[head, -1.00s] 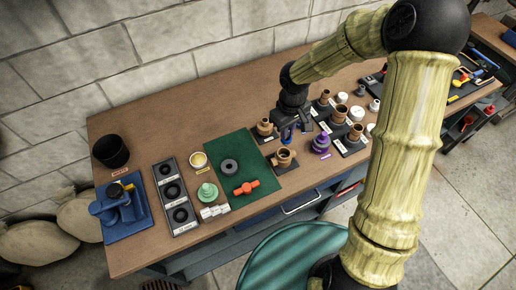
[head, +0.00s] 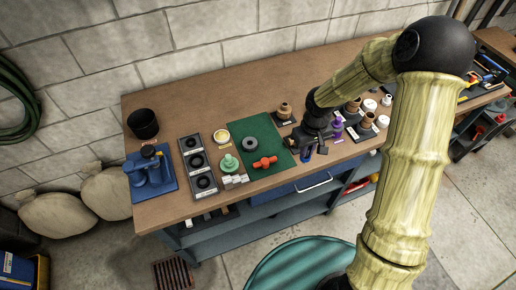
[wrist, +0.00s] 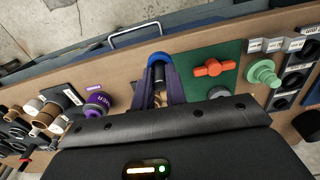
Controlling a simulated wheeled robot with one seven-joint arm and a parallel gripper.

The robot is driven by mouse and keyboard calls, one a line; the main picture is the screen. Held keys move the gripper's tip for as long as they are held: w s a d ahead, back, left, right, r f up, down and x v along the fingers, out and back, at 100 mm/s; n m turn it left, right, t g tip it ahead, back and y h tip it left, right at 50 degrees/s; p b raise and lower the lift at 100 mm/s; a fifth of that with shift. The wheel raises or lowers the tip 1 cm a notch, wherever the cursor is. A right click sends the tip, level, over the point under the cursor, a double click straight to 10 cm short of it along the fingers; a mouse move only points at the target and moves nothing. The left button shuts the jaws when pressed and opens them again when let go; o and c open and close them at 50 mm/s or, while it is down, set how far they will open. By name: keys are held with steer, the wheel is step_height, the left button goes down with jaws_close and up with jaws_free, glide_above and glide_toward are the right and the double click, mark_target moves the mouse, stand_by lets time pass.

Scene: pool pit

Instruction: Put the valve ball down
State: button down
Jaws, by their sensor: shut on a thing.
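My gripper (head: 310,154) hangs over the front part of the workbench, just right of the green mat (head: 240,135). In the wrist view its two dark fingers (wrist: 160,80) are shut on a blue, rounded piece (wrist: 160,58), taken to be the valve ball. Only its blue rim and a dark middle show between the fingertips. In the head view it is a small blue patch (head: 306,158) below the gripper. An orange-red handle piece (head: 264,163) and a grey ring (head: 250,144) lie on the mat, left of my gripper. My gripper hides the bench behind it.
A purple knobbed piece (wrist: 97,103) stands close beside my gripper. Brown fittings (head: 284,110) and white caps (head: 369,106) stand behind and right. A green stepped piece (head: 228,163), black ring tray (head: 183,148), blue holder (head: 175,182) and black cup (head: 143,124) are left.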

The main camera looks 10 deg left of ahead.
steer(key=d+f+m, duration=0.6)
steer(key=d+f, duration=0.5)
steer(key=f, duration=0.1)
steer(key=shift+w+f+m, duration=0.25)
steer(key=shift+f+m, duration=0.05)
steer(key=shift+f, duration=0.05)
